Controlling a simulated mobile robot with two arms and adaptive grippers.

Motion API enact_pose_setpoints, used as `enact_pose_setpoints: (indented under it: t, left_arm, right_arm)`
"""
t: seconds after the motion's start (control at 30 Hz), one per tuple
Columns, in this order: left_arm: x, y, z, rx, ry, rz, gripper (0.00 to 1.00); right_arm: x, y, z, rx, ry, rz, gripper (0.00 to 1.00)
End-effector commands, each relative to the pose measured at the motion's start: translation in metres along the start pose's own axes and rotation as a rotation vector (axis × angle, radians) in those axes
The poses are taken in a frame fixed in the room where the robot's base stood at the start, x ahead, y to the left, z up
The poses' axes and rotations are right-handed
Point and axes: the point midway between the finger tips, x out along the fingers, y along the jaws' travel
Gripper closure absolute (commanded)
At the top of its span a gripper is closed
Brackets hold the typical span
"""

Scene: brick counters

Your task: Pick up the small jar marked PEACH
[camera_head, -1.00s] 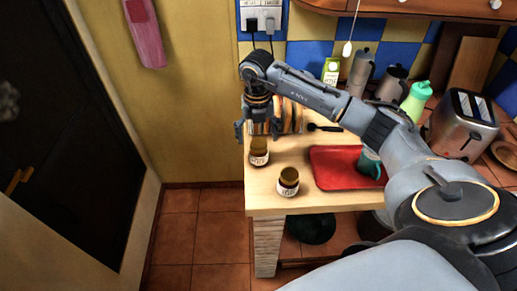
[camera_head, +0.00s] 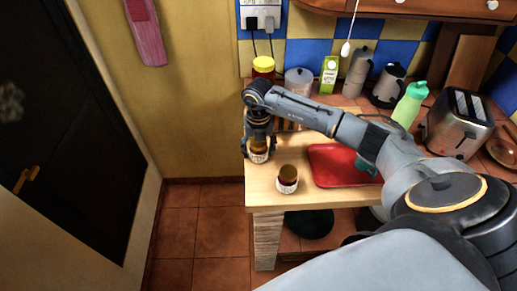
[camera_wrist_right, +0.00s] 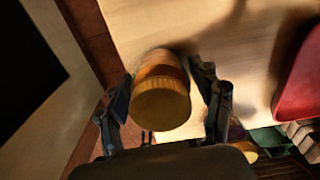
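Two small jars with brown-gold lids stand on the wooden counter; their labels are too small to read, so I cannot tell which says PEACH. My right gripper (camera_head: 259,152) is lowered over the rear jar (camera_head: 258,156). In the right wrist view this jar's lid (camera_wrist_right: 160,104) lies between the two fingers of my right gripper (camera_wrist_right: 163,103), with a gap on both sides. The gripper is open. The front jar (camera_head: 288,181) stands apart, nearer the counter's front edge. My left gripper is not in view.
A red tray (camera_head: 338,177) lies right of the jars, with a teal cup (camera_head: 364,165) partly behind my arm. A rack stands behind the gripper, mostly hidden. A yellow-lidded jar (camera_head: 263,66), canister (camera_head: 298,80), carton (camera_head: 329,74) and toaster (camera_head: 461,126) stand farther back.

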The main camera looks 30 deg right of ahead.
Motion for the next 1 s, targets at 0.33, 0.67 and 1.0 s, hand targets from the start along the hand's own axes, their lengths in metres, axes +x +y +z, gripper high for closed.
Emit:
enact_pose_setpoints:
  t: [0.33, 0.67, 1.0]
  left_arm:
    - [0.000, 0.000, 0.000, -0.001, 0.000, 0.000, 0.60]
    - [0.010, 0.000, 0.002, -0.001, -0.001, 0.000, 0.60]
    - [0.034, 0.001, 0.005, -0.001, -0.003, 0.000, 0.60]
  right_arm:
    - [-0.001, 0.000, 0.001, 0.000, -0.001, 0.001, 0.91]
    - [-0.012, 0.001, 0.001, -0.001, -0.004, 0.003, 0.91]
    - [-0.081, 0.009, -0.041, -0.006, -0.008, 0.005, 0.91]
